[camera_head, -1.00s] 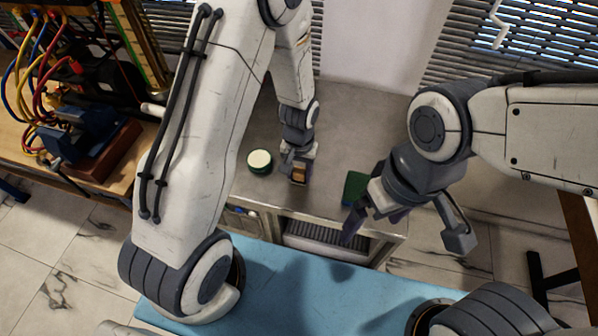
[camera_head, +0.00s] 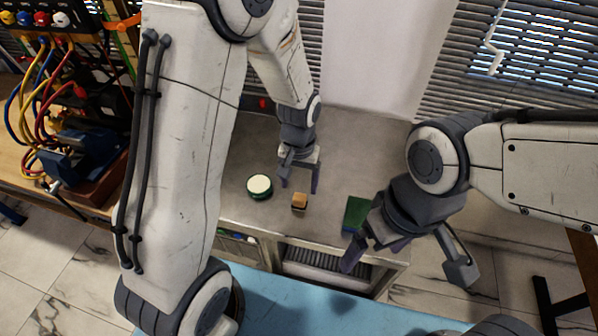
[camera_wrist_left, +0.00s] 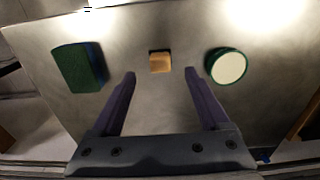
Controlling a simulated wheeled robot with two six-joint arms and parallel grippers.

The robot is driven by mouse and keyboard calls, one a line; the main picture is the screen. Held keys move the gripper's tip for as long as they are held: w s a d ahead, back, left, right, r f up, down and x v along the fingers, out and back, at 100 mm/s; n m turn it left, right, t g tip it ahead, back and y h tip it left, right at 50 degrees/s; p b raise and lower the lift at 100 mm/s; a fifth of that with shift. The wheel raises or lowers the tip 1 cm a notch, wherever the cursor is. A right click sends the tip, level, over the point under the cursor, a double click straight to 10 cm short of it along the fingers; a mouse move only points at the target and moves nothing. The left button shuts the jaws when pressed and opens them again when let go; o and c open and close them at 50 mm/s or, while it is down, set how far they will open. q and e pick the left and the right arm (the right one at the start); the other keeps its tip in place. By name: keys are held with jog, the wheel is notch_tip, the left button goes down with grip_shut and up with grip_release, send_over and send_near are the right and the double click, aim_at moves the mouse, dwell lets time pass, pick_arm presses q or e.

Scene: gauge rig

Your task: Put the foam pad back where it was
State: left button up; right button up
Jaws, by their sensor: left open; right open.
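A small tan block (camera_head: 300,201) sits on the grey metal bench top; it also shows in the left wrist view (camera_wrist_left: 160,62), ahead of and between the fingertips. A dark green rectangular pad (camera_head: 356,213) lies to its right, partly behind my right gripper; the left wrist view shows it at the left (camera_wrist_left: 78,68). I cannot tell for sure which of these is the foam pad. My left gripper (camera_head: 299,187) is open and empty, just behind and above the tan block. My right gripper (camera_head: 376,252) is open and empty, near the bench's front right corner.
A round green item with a white top (camera_head: 259,186) stands left of the tan block. A blue vise (camera_head: 80,155) and coloured cables are on a wooden bench at far left. The grey bench top (camera_head: 340,145) is clear towards the wall.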

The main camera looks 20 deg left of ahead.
aim_at(299, 198)
pick_arm(q)
jog(key=s+d+r+m, duration=0.3)
jog(key=s+d+r, duration=0.3)
jog(key=s+r, duration=0.3)
jog(key=s+d+r+m+h, duration=0.1)
jog(key=s+r+m, duration=0.3)
jog(key=s, duration=0.6)
jog(key=shift+s+d+r, duration=0.2)
jog(key=shift+s+d, duration=0.1)
jog(key=shift+d, duration=0.05)
